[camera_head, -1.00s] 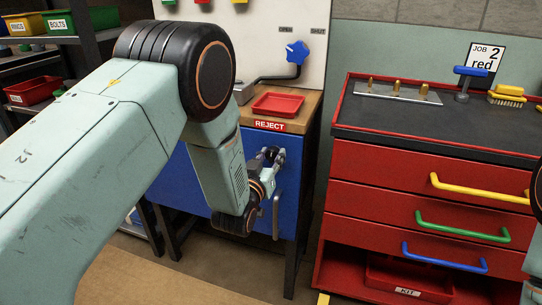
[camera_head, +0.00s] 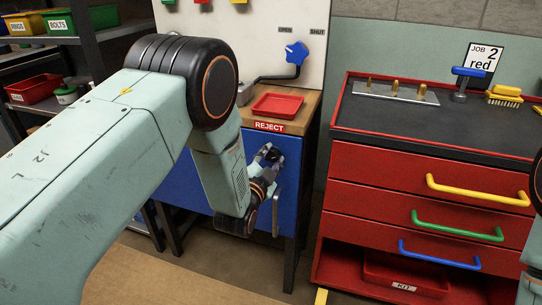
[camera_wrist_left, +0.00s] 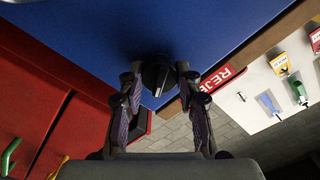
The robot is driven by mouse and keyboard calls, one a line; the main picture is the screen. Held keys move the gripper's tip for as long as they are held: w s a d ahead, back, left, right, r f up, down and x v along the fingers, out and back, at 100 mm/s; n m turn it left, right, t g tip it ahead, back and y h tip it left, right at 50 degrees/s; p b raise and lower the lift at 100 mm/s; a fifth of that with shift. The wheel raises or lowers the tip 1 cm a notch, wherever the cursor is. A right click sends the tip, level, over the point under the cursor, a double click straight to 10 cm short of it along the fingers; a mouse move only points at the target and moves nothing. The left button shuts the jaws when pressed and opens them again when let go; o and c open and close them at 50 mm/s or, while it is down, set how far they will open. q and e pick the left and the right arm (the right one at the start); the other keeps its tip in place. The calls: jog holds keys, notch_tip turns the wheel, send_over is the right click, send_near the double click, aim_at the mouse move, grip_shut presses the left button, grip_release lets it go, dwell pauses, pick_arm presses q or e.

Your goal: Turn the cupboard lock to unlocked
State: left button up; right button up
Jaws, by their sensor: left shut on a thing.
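The blue cupboard (camera_head: 290,165) stands under the wooden top. Its lock is a round black knob (camera_wrist_left: 157,76) on the blue door, with a pale pointer mark on its edge in the left wrist view. My left gripper (camera_head: 268,156) is at the upper part of the door. In the left wrist view its two fingers (camera_wrist_left: 158,72) close on the knob from both sides. In the head view the fingers and wrist hide the knob, and I cannot read which setting the pointer is on. My right gripper is not in view; only bits of my right arm show at the right edge.
A grey vertical handle (camera_head: 277,210) is on the cupboard door, close beside my left wrist. A red tray (camera_head: 278,105) sits on top, above the REJECT label (camera_head: 269,126). A red drawer cabinet (camera_head: 375,195) with protruding coloured handles stands to the right.

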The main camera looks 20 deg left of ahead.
pick_arm(q)
jog(key=m, duration=0.5)
jog(key=shift+m+p, duration=0.3)
jog(key=shift+p, duration=0.05)
dwell(0.3)
jog(key=o, duration=1.2)
jog(key=shift+c, duration=0.2)
jog(key=s, duration=1.2)
jog(key=shift+a, duration=0.2)
